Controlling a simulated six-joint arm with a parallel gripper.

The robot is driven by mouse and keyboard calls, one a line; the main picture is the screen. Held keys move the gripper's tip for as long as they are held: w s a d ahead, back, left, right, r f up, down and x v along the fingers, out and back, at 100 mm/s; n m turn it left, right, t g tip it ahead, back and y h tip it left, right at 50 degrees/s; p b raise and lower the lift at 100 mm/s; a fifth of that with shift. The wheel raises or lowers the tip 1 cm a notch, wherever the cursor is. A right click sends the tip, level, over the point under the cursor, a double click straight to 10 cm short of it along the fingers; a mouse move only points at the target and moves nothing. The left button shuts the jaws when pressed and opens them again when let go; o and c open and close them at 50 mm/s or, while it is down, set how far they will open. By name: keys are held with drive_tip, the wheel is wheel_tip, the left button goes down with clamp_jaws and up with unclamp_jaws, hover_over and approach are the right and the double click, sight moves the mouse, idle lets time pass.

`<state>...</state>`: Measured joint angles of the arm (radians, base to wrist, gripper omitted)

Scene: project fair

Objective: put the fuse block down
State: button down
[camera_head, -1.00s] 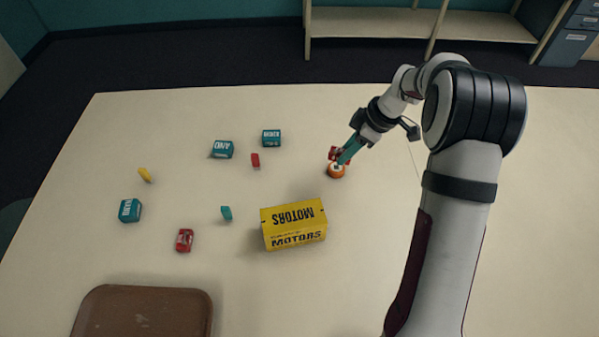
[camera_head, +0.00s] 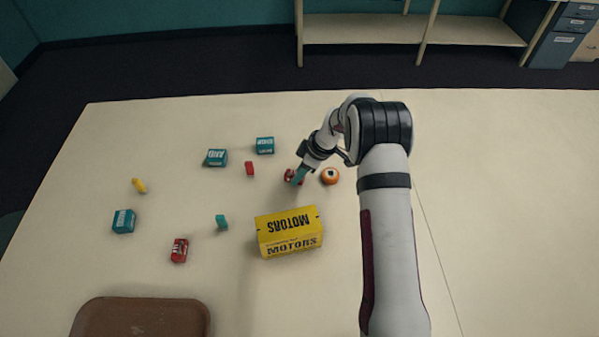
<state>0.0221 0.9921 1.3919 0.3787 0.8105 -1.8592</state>
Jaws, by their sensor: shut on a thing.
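The fingers hide part of the block. I cannot tell whether the block touches the table or hangs just above it. A similar red block with a white label (camera_head: 180,250) lies at the left front of the table.
An orange round thing (camera_head: 331,177) sits just right of my gripper. A yellow MOTORS box (camera_head: 290,243) stands in front. A small red piece (camera_head: 250,169) and teal blocks (camera_head: 265,145) lie to the left. A brown tray (camera_head: 201,304) is at the front left.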

drive_tip(key=c, duration=0.5)
unclamp_jaws()
drive_tip(key=shift+f, duration=0.1)
drive_tip(key=shift+c, duration=0.2)
drive_tip(key=v, duration=1.2)
drive_tip(key=s+a+r+m, duration=0.1)
drive_tip(key=s+r+m, duration=0.4)
drive_tip(key=s+r, duration=0.35)
drive_tip(key=s+r+m+g+h, duration=0.1)
drive_tip(key=s+m, duration=1.3)
drive_tip(key=s, duration=1.4)
drive_tip(key=shift+s+r+g+h, duration=0.2)
drive_tip(key=shift+r+g+h, duration=0.1)
drive_tip(key=shift+g+h, duration=0.3)
